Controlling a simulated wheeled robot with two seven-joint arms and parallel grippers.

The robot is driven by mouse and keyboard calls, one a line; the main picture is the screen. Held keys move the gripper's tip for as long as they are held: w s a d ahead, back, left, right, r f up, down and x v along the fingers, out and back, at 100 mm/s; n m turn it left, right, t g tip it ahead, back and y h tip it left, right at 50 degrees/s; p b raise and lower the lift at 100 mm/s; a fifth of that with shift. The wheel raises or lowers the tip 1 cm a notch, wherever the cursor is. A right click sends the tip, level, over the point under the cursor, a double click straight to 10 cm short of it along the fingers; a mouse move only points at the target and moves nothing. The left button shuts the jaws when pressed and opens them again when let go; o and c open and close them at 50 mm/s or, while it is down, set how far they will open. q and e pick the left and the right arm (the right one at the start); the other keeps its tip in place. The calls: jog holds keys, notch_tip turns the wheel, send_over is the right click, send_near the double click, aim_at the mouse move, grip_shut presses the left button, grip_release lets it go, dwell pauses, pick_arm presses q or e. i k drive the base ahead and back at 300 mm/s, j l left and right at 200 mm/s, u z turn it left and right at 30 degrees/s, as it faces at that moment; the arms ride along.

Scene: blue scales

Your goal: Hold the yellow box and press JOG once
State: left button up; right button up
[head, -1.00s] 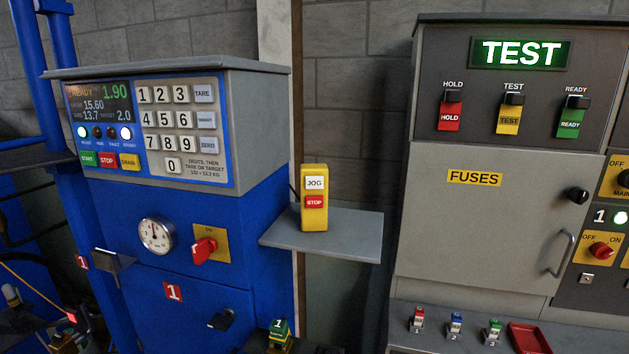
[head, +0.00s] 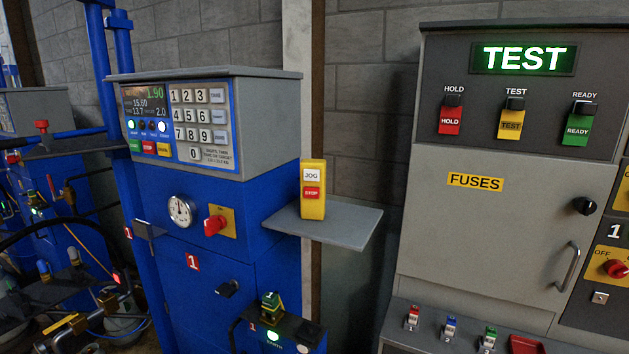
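The yellow box (head: 313,208) stands upright on a small grey shelf (head: 345,228) at the right side of the blue scale cabinet. Its white JOG button (head: 312,175) is at the top of its front face, with the red STOP button (head: 312,193) just below. Nothing touches the box in the head view. Neither of my grippers shows in this view.
The blue cabinet (head: 215,265) with a keypad (head: 199,123) and red knob (head: 215,224) stands left of the shelf. The grey fuse cabinet (head: 500,230) with a lit TEST sign (head: 523,58) stands right. Cables and hoses lie at far left. The shelf's right part is bare.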

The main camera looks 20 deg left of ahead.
aim_at(309, 174)
jog(key=k+l+u, duration=0.15)
jog(key=l, duration=0.25)
jog(key=k+l+u, duration=0.15)
jog(key=l, duration=0.25)
jog(key=k+l+u, duration=0.15)
jog(key=l, duration=0.25)
jog(key=i, duration=0.05)
